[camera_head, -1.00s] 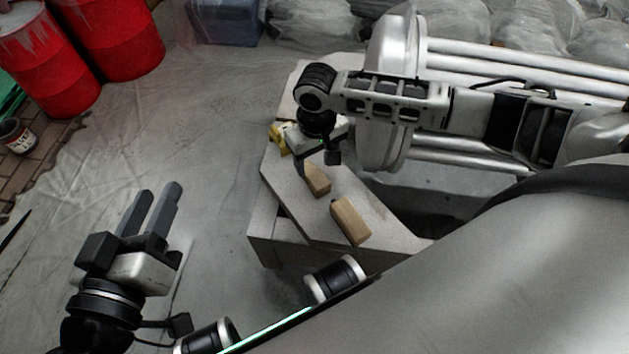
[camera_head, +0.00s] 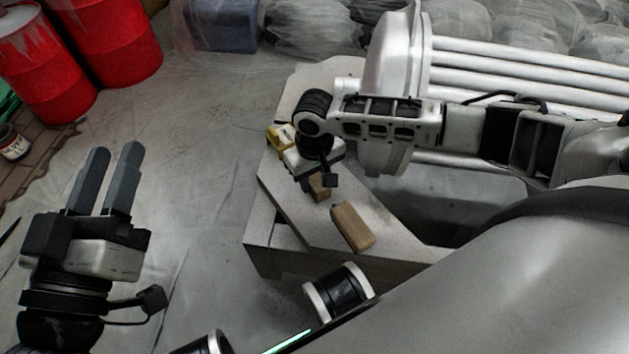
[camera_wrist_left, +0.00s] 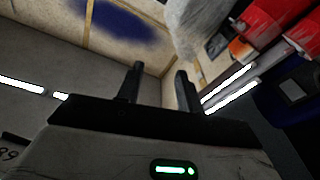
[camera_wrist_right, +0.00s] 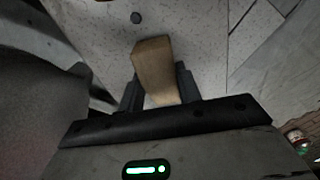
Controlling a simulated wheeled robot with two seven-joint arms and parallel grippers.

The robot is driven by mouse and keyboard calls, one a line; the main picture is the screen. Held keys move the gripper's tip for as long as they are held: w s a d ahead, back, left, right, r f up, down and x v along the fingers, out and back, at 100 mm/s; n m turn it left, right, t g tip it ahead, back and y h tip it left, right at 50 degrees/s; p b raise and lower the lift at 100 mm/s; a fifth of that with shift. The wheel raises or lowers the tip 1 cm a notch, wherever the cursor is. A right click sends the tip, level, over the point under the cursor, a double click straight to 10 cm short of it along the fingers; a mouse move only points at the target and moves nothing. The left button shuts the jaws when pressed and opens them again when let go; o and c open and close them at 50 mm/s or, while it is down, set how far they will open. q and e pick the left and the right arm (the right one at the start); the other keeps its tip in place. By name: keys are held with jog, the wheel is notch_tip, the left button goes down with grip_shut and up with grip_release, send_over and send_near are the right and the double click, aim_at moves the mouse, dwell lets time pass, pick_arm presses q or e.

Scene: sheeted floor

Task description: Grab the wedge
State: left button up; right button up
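Two light-brown wooden pieces lie on a pale speckled board; I cannot tell for sure which is the wedge. The smaller piece (camera_head: 319,188) is mostly hidden under my right gripper (camera_head: 306,180) in the head view. In the right wrist view a wooden piece (camera_wrist_right: 154,62) lies between the two fingers of that gripper (camera_wrist_right: 158,88), which look spread to either side of it; firm contact cannot be seen. The other wooden block (camera_head: 352,227) lies nearer the board's front edge. My left gripper (camera_head: 112,178) is open and empty over the floor, also open in the left wrist view (camera_wrist_left: 160,85).
The board (camera_head: 390,228) rests on a low grey support (camera_head: 285,262). A yellow object (camera_head: 280,138) lies beside my right gripper. The sheeted floor in the middle is clear.

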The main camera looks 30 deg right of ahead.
jog(key=shift+c, duration=1.4)
jog(key=shift+r, duration=0.1)
